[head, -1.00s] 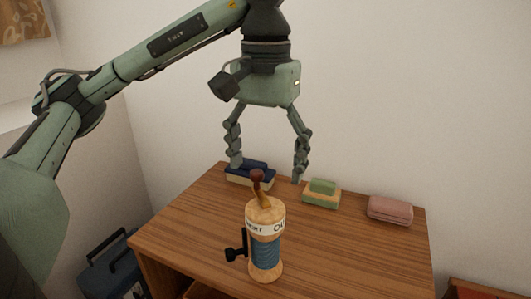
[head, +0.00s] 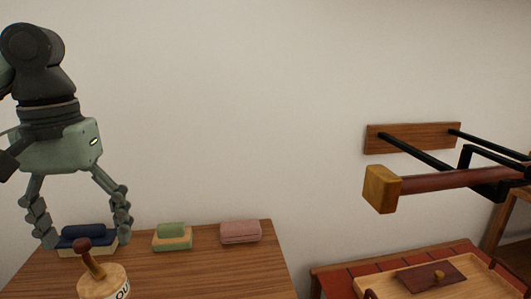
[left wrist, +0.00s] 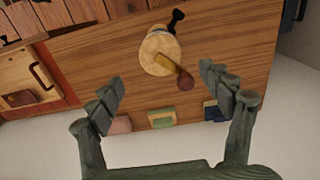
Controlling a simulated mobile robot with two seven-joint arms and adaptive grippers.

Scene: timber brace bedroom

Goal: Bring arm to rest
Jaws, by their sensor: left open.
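My left gripper (head: 85,240) is open and empty, hanging fingers down above the wooden cabinet top (head: 215,275) at the left of the head view. A wooden grinder-like cylinder (head: 103,283) with a dark red knob on a tilted handle stands on the top, cut off by the lower edge. In the left wrist view the cylinder (left wrist: 157,55) shows beyond the open fingertips (left wrist: 160,85), apart from them. My right gripper is not in view.
A dark blue block (head: 75,237), a green block on a tan base (head: 172,237) and a pink case (head: 240,232) line the back of the cabinet top. At right, a wall rack (head: 415,138) with black arms sits above a red-tiled surface (head: 340,280) with a wooden tray (head: 395,284).

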